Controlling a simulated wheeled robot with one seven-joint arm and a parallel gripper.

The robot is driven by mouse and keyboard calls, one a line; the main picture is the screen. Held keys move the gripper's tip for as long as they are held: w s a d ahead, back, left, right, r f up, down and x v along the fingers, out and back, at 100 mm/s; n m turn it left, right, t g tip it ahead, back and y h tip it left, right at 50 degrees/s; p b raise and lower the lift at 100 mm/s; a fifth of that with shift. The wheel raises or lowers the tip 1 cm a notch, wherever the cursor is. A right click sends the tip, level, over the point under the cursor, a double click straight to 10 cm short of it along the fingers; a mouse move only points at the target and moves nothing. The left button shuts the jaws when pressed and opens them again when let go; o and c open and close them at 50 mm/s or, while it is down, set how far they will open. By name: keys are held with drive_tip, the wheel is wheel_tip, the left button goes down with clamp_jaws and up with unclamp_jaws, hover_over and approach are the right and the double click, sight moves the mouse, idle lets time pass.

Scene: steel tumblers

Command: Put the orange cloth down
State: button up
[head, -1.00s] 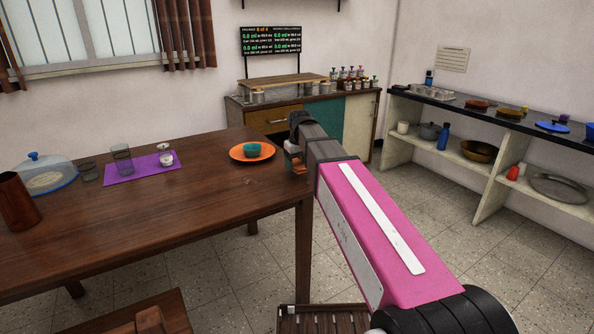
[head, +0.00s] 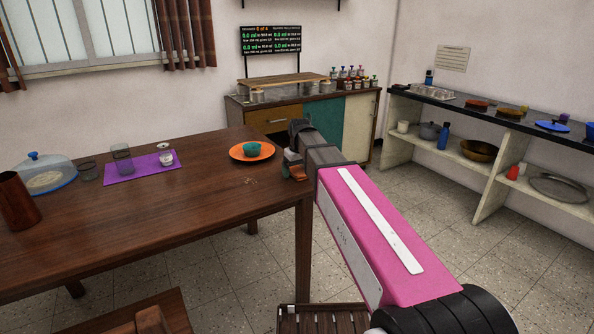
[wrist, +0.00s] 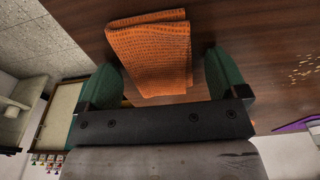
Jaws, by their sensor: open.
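The orange cloth (wrist: 152,45) is a folded, waffle-textured piece. In the wrist view it lies between my gripper's green fingers, against the brown table top. My gripper (wrist: 164,76) is open, with a gap between the cloth and the right finger; the left finger is very close to the cloth's edge, and I cannot tell if it touches. In the head view my gripper is at the right end of the wooden table (head: 150,220), and a small orange part of the cloth (head: 298,173) shows beneath it. My arm hides the rest of the cloth there.
An orange plate (head: 238,155) with a teal bowl (head: 252,147) stands just left of my gripper. A purple mat (head: 125,178) with glasses and a blue-rimmed dome (head: 48,172) are further left. The table's front middle is clear. A cabinet (head: 270,118) and shelf (head: 490,190) stand behind.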

sight(299, 171)
wheel_tip(299, 171, up, 12)
drive_tip(key=s, duration=0.1)
drive_tip(key=shift+s+d, duration=0.15)
drive_tip(key=shift+d, duration=0.2)
drive_tip(key=shift+r, duration=0.1)
idle(0.3)
